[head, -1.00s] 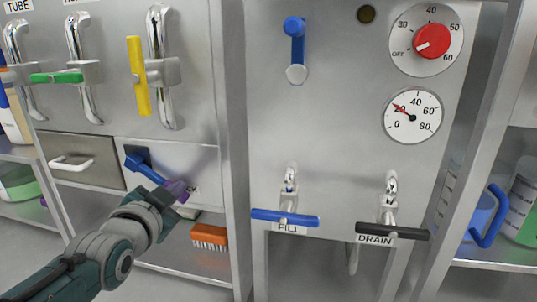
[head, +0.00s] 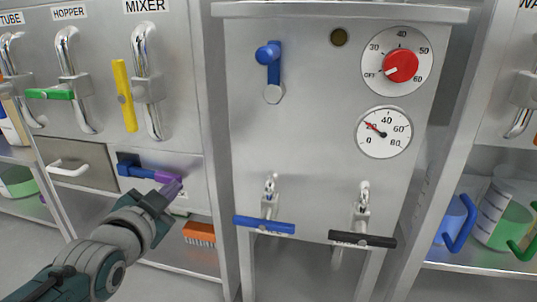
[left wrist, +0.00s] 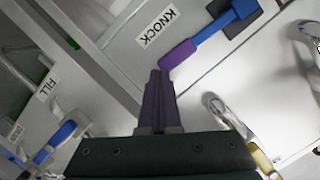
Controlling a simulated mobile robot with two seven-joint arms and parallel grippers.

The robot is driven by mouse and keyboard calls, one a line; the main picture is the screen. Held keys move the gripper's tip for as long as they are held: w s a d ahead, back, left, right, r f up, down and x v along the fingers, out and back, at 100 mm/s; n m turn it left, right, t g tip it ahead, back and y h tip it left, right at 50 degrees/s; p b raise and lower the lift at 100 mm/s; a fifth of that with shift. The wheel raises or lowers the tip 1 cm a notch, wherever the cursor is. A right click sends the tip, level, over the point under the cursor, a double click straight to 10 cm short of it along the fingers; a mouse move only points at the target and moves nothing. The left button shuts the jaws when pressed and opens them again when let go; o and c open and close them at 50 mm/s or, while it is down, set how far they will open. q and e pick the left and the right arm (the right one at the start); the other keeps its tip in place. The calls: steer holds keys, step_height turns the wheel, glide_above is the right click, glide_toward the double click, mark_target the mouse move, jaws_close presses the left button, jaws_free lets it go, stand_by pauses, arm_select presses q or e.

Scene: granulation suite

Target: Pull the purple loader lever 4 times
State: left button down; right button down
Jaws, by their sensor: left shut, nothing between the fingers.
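The loader lever has a blue arm (head: 146,172) on a dark blue mount and a purple grip (head: 165,177) at its right end. It stands nearly level, sloping slightly down to the right. My left gripper (head: 173,188) is just below and in front of the grip, fingers shut and empty. In the left wrist view, the purple grip (left wrist: 178,54) lies just beyond the dark purple fingertips (left wrist: 157,74). I cannot tell whether they touch. My right gripper is not in view.
A drawer with a white handle (head: 69,170) is left of the lever. A yellow lever (head: 125,95) and green lever (head: 50,94) sit above. An orange brush (head: 199,233) lies on the shelf below. A blue valve handle (head: 264,225) is to the right.

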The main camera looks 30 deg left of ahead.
arm_select(q)
steer(key=a+p+v, duration=0.1)
steer(key=p+v, duration=0.2)
steer(key=v, duration=0.4)
steer(key=shift+s, duration=0.35)
steer(key=shift+r, duration=0.15)
stand_by(0.3)
stand_by(3.9)
